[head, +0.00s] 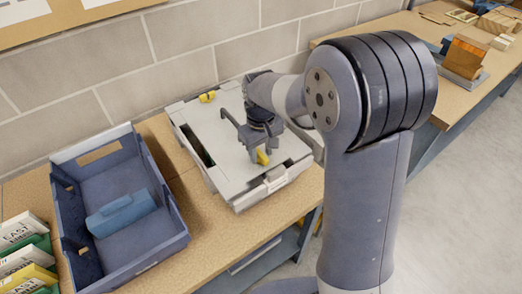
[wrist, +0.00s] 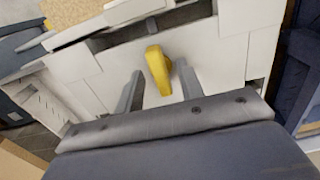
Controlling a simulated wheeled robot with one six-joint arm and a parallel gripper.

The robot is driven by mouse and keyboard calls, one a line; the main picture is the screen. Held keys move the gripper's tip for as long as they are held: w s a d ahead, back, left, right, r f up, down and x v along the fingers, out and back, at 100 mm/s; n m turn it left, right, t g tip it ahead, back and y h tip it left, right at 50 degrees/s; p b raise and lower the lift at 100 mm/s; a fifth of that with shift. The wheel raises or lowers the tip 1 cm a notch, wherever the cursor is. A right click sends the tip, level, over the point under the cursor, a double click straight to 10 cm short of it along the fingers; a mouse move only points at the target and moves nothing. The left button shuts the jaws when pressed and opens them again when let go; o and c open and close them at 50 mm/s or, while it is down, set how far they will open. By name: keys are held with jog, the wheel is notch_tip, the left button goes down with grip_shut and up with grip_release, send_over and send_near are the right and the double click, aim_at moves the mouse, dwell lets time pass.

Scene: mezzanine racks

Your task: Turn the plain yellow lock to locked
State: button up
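A yellow lock (wrist: 158,70) with a slim, rounded handle sits on the pale grey case (wrist: 220,65). In the wrist view the handle stands nearly upright, tilted slightly. My gripper (wrist: 161,76) is open, with one finger on each side of the handle and a visible gap to both. In the head view my gripper (head: 252,148) points down over the front of the case (head: 215,130), and the yellow lock (head: 262,157) shows partly behind it. A second yellow piece (head: 207,96) is at the case's back edge. I cannot tell any marking on either one.
A blue bin (head: 168,222) holding a blue block (head: 121,213) stands left of the case. Several labelled boxes (head: 22,262) are at far left. A block wall (head: 170,60) rises behind the bench. Wooden pieces (head: 466,52) lie on the right bench.

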notch_tip(320, 180, up, 11)
jog(key=shift+f, duration=0.2)
dwell(0.4)
notch_tip(320, 180, down, 11)
jog(key=shift+r, duration=0.1)
dwell(0.3)
dwell(0.4)
